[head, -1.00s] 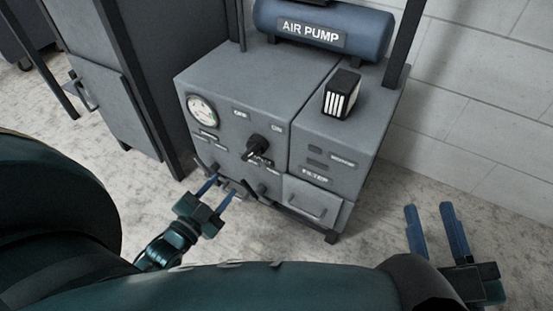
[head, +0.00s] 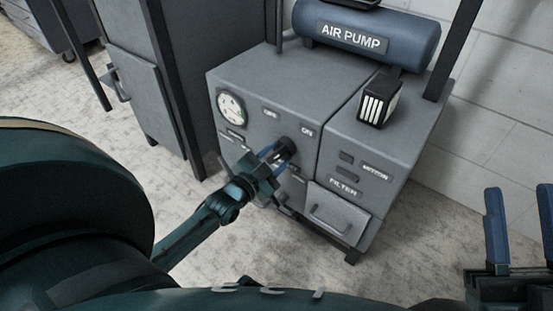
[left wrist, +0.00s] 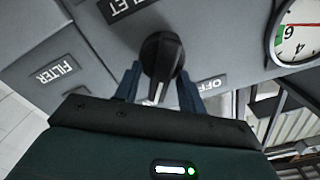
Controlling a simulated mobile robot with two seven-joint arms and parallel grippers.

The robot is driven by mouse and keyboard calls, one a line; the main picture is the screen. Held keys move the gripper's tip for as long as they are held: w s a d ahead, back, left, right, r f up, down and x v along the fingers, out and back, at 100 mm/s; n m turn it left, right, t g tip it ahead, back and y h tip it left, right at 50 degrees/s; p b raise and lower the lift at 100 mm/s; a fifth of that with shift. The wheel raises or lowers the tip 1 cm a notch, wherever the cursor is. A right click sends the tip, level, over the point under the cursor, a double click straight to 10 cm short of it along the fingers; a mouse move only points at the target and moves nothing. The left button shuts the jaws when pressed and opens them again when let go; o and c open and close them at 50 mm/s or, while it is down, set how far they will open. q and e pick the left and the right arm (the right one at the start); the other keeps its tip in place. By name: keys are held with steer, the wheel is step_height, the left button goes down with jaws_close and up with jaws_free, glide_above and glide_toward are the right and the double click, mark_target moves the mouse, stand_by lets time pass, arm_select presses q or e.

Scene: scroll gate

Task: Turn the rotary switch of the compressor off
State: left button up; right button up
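The compressor's rotary switch (head: 285,149) is a black knob on the grey front panel, below the OFF label (head: 270,113) and ON label (head: 307,131). My left gripper (head: 272,152) is at the knob, with its blue fingers apart. In the left wrist view the knob (left wrist: 160,58) sits between the two fingers, its white mark pointing towards the gripper body; gaps seem to remain on both sides. An OFF label (left wrist: 211,84) shows beside it. My right gripper (head: 518,225) is open and empty at the lower right, away from the compressor.
A round gauge (head: 231,106) is left of the switch. A blue air pump tank (head: 368,38) and a black-and-white box (head: 379,97) are on top. A drawer (head: 335,215) is at lower right. A grey cabinet (head: 150,70) stands to the left.

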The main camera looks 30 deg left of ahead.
arm_select(q)
steer(key=shift+w, duration=0.1)
steer(key=shift+c, duration=0.6)
jaws_close()
